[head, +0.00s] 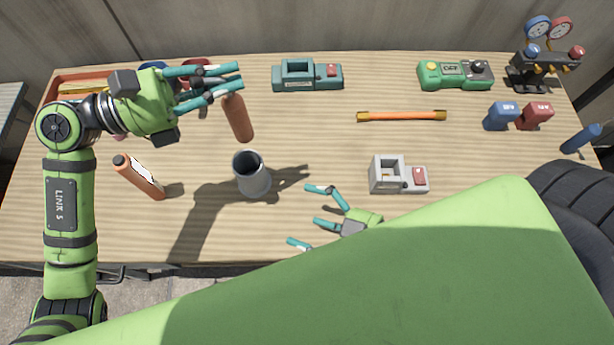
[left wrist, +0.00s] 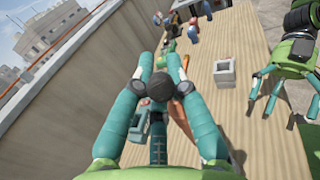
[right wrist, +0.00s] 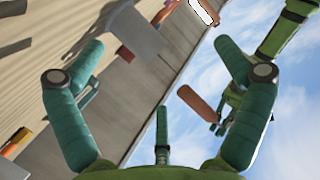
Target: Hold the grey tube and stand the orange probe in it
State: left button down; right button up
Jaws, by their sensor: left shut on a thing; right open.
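The orange probe (head: 238,119) is held by its upper end in my left gripper (head: 236,80) and hangs slightly tilted, clear of the table. In the left wrist view, the fingers close around its dark end, and part of its orange body (left wrist: 184,122) shows behind them. The probe also shows in the right wrist view (right wrist: 196,103). The grey tube (head: 252,182) stands upright on the table, its open mouth facing up, just below the probe in the head view. My right gripper (head: 322,210) is open and empty, to the right of the tube and apart from it.
An orange cylinder with a white label (head: 140,178) is left of the tube. A grey device (head: 386,176) is right, near my right gripper. A teal device (head: 307,77), an orange rod (head: 402,116) and a green meter (head: 455,75) lie farther back. Bare tabletop surrounds the tube.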

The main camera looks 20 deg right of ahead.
aim_at(261, 170)
pick_arm(q)
jog(key=shift+w+d, duration=0.1)
jog(key=shift+w, duration=0.1)
jog(key=shift+s, duration=0.1)
pick_arm(e)
jog(key=w+d+n, duration=0.2)
jog(key=w+n, duration=0.1)
jog(key=w, duration=0.5)
jog(key=shift+g+h, duration=0.3)
jog(key=shift+h, duration=0.1)
jog(key=x, duration=1.1)
jog(key=shift+a+f, duration=0.25)
jog(key=shift+f, duration=0.3)
jog(key=c, duration=1)
pick_arm(q)
jog(key=f+g, duration=0.1)
jog(key=f, duration=0.1)
jog(key=a+f+m+g, duration=0.1)
jog(key=f, duration=0.1)
jog(key=shift+w+f, duration=0.15)
jog(key=shift+w, duration=0.05)
jog(key=shift+a+f+m+g+y, duration=0.2)
jog(key=shift+f+m+g+y, duration=0.1)
jog(key=shift+f+g, duration=0.25)
